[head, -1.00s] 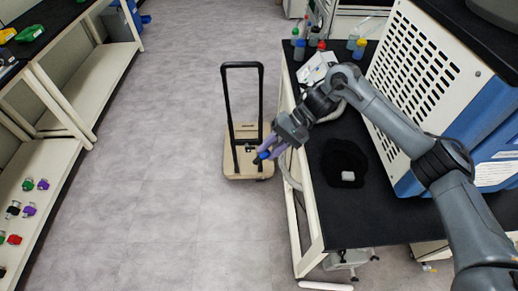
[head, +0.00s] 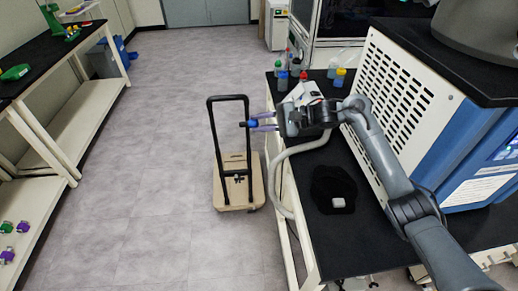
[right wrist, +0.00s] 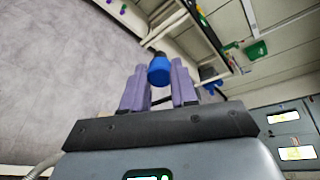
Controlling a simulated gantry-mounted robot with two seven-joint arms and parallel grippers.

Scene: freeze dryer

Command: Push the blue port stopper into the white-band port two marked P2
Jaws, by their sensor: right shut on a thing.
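My right gripper (head: 264,121) is shut on the blue port stopper (head: 252,123), holding it in the air left of the black bench. In the right wrist view the blue stopper (right wrist: 160,70) sits between the tips of the two purple fingers (right wrist: 159,88), its dark end pointing away. The freeze dryer (head: 410,90), with a white perforated side panel and blue front, stands on the bench. I cannot make out the port marked P2 or its white band. My left gripper is not in view.
A hand trolley (head: 237,180) stands on the floor below my right gripper. Several bottles with coloured caps (head: 339,77) stand at the back of the bench (head: 345,250). A black mat (head: 330,185) with a small white item lies on it. The middle floor is clear.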

